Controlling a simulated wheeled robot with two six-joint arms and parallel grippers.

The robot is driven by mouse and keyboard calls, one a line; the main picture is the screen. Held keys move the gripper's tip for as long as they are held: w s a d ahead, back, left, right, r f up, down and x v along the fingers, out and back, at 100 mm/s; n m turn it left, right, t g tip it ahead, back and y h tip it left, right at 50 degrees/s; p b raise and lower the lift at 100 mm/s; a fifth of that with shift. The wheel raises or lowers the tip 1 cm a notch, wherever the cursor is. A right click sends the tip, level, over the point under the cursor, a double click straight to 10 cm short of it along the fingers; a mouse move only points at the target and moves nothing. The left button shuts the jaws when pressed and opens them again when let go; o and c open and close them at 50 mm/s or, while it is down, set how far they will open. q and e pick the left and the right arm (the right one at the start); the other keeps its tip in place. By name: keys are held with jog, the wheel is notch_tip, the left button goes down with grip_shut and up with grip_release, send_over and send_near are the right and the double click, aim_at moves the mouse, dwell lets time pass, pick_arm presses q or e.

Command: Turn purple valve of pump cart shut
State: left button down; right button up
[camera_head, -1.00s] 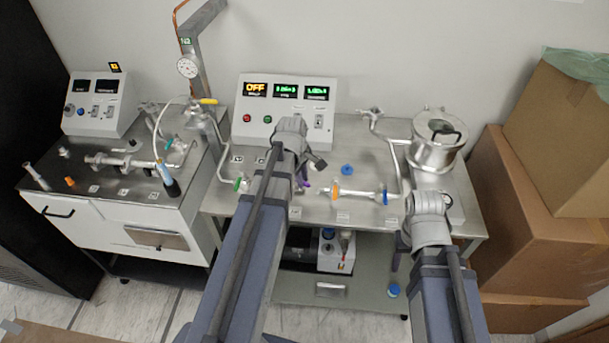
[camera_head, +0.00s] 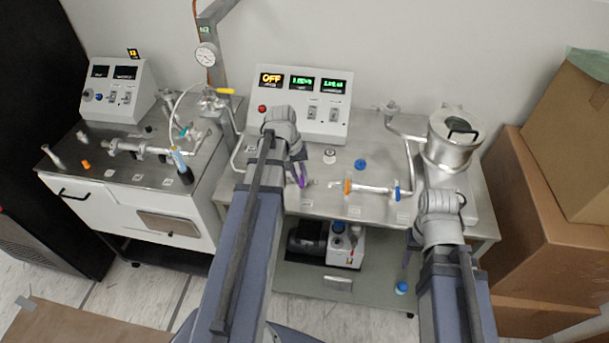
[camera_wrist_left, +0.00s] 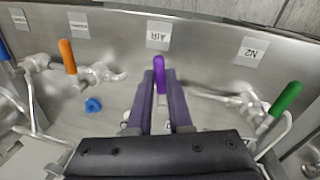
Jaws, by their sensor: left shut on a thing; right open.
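The purple valve handle (camera_wrist_left: 159,75) stands between my left gripper's fingertips (camera_wrist_left: 160,85), by the AIR label in the left wrist view. My left gripper (camera_head: 298,180) is shut on that handle over the pump cart (camera_head: 385,150); its wrist hides much of the spot in the head view. An orange valve handle (camera_wrist_left: 67,56) is to the left and a green one (camera_wrist_left: 286,98) to the right in the wrist view. My right gripper (camera_head: 409,250) is open, low at the cart's front, mostly hidden by its arm.
A blue knob (camera_head: 361,164) and glass tubing lie on the cart top. A control box (camera_head: 300,105) stands behind, and a metal vessel (camera_head: 452,140) at the right. A white cabinet (camera_head: 130,215) is at the left; cardboard boxes (camera_head: 545,210) are at the right.

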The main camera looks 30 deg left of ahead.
pick_arm(q)
jog(key=shift+s+a+m, duration=0.2)
jog(key=shift+a+m, duration=0.35)
jog(key=shift+m, duration=0.55)
jog(key=shift+g, duration=0.3)
jog(key=c, duration=0.8)
grip_release()
jog(key=shift+a, duration=0.1)
jog(key=shift+c, duration=0.2)
notch_tip(320, 180, up, 8)
jog(key=a+p, duration=0.1)
jog(key=p, duration=0.6)
jog(key=shift+s+a+f+p, duration=0.15)
jog(key=shift+s+a+p, duration=0.1)
jog(key=shift+p, duration=0.1)
